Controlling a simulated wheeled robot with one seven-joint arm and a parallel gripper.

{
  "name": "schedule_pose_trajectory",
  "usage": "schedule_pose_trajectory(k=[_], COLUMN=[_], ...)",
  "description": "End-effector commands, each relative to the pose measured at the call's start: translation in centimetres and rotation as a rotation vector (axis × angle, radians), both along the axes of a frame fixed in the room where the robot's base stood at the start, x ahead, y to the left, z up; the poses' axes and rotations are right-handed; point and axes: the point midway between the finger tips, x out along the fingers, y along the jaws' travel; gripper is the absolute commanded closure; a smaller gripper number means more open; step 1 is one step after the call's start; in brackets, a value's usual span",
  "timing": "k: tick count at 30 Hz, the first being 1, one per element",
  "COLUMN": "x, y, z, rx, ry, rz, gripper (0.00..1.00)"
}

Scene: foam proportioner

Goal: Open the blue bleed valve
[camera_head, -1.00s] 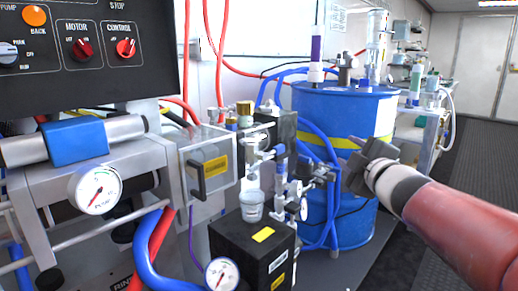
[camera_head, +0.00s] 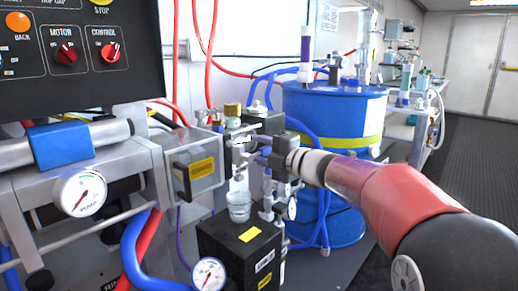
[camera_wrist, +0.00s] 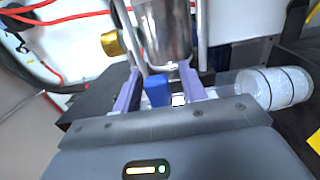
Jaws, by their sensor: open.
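In the wrist view a small blue handle (camera_wrist: 157,91), which looks like the bleed valve, stands between the two fingers of my gripper (camera_wrist: 160,86). The fingers are apart, one on each side of it. I cannot tell whether either finger touches it. In the head view my gripper (camera_head: 262,152) reaches in from the right to the metal fittings beside the machine's block. The gripper hides part of the fittings there, and I cannot make out the handle clearly.
A clear cup (camera_head: 239,207) stands on a black box (camera_head: 238,246) just below the fittings. A blue drum (camera_head: 335,104) with blue hoses is behind my arm. A pressure gauge (camera_head: 209,274) is at the front. In the wrist view a metal cylinder (camera_wrist: 163,32) is close beyond the fingertips.

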Motion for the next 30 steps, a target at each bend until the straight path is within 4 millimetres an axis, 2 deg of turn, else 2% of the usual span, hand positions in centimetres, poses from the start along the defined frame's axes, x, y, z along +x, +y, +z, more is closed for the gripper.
schedule_pose_trajectory(k=[9,19,30], x=[0.23,0.22,0.21], y=[0.29,0.28,0.28], z=[-0.01,-0.01,0.01], rx=[0.001,0.001,-0.009], ry=[0.001,0.001,-0.011], rz=[-0.001,-0.001,0.000], gripper=[0.58,1.00,1.00])
